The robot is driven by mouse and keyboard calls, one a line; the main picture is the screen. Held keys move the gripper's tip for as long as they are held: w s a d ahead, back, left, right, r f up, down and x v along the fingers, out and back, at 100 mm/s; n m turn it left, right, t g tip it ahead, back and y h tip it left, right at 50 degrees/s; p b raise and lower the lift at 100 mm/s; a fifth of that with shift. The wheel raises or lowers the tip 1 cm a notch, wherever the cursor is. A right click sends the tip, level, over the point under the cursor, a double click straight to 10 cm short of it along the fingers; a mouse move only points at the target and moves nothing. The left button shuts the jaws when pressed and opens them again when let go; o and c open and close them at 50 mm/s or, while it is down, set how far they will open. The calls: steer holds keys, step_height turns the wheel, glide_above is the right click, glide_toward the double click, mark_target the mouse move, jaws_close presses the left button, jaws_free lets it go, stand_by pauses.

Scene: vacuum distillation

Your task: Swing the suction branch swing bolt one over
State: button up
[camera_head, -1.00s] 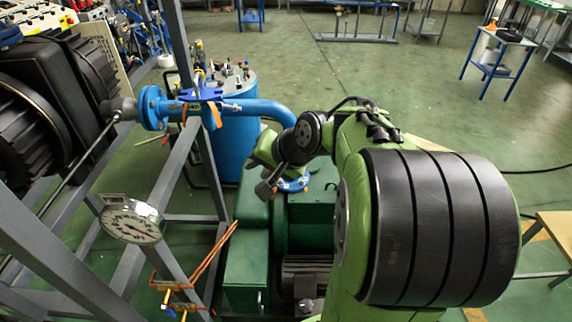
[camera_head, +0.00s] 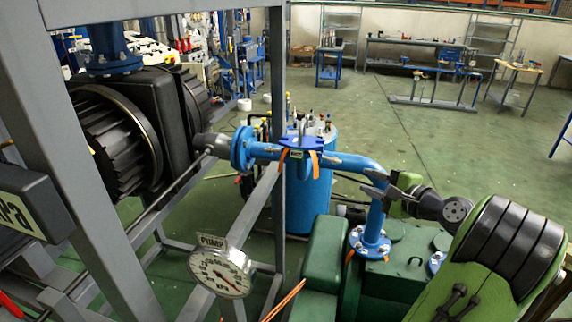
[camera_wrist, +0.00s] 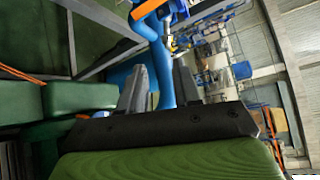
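The blue suction branch pipe (camera_head: 350,163) runs from a flange (camera_head: 243,149) on the left, through a blue clamp-like fitting (camera_head: 299,144), and bends down to a flange (camera_head: 371,243) on the green pump. Orange parts (camera_head: 315,164) hang at the fitting, and a smaller orange one sits at the lower flange. I cannot tell which is swing bolt one. My gripper (camera_head: 372,182) is beside the pipe's bend. In the wrist view, its grey fingers (camera_wrist: 158,75) stand apart, with blue pipe (camera_wrist: 164,65) and orange strips (camera_wrist: 120,48) beyond them. Nothing is visibly held.
A grey frame (camera_head: 262,205) stands left of the pipe, with a round gauge (camera_head: 221,272) in front. A blue tank (camera_head: 306,190) stands behind the pipe. The green pump (camera_head: 325,255) lies below. Open floor (camera_head: 430,140) extends behind, towards the workbenches.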

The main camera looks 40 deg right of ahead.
mark_target(337, 162)
steer(key=shift+m+t, duration=0.3)
steer(key=shift+m, duration=0.1)
steer(key=w, duration=0.5)
steer(key=w+d+f, duration=0.1)
steer(key=w, duration=0.4)
steer(key=w+d+f+p, duration=0.1)
steer(key=w, duration=0.4)
steer(key=shift+f, duration=0.15)
steer(key=shift+s, duration=0.1)
jaws_close()
